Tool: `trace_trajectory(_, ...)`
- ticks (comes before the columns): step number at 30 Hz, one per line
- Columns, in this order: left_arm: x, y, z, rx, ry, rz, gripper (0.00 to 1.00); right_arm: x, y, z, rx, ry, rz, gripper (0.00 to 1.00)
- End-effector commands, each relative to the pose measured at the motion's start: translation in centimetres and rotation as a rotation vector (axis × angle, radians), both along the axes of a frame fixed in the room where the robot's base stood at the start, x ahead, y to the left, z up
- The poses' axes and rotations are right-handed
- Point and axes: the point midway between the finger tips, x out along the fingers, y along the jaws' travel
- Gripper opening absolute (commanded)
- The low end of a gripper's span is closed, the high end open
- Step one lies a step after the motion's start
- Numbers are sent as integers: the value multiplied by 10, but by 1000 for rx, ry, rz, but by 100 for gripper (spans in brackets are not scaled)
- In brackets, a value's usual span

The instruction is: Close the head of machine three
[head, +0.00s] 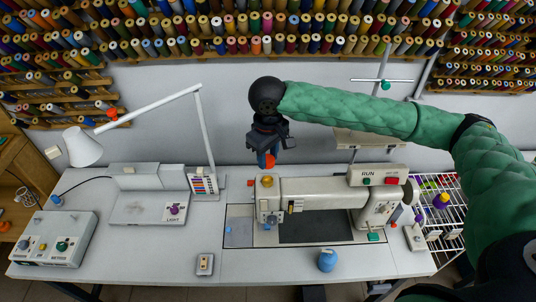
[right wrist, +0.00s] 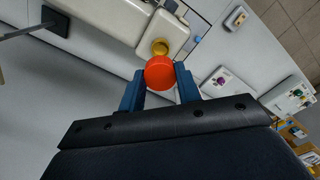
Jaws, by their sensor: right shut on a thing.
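The cream sewing machine (head: 320,192) stands on the table, its long arm level above a dark rectangular area (head: 315,229). I see no number on it. A yellow knob (head: 267,181) tops its left end. My right gripper (head: 268,158) points down behind that end, its blue fingers shut on a red-orange round knob (head: 270,161). In the right wrist view the red-orange knob (right wrist: 159,73) sits between the fingertips, beside the machine's cream body (right wrist: 120,18). Whether the knob is joined to the machine is hidden. My left gripper is not in view.
A control box (head: 376,175) marked RUN sits at the machine's right end. A blue knob (head: 327,260) stands in front. A lamp (head: 83,147), a LIGHT panel (head: 148,207) and a switch box (head: 55,238) are left. A wire rack (head: 445,215) stands right; thread racks line the wall.

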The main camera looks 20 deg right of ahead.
Motion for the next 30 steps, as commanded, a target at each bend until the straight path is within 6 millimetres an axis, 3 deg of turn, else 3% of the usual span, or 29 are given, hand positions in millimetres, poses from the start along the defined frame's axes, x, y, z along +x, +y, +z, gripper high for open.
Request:
trace_trajectory(13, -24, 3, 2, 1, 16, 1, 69, 0, 0, 2, -1, 0, 0, 12)
trace_trajectory(16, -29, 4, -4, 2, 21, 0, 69, 0, 0, -7, 0, 1, 0, 12)
trace_trajectory(30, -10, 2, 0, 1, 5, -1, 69, 0, 0, -38, 0, 1, -1, 12)
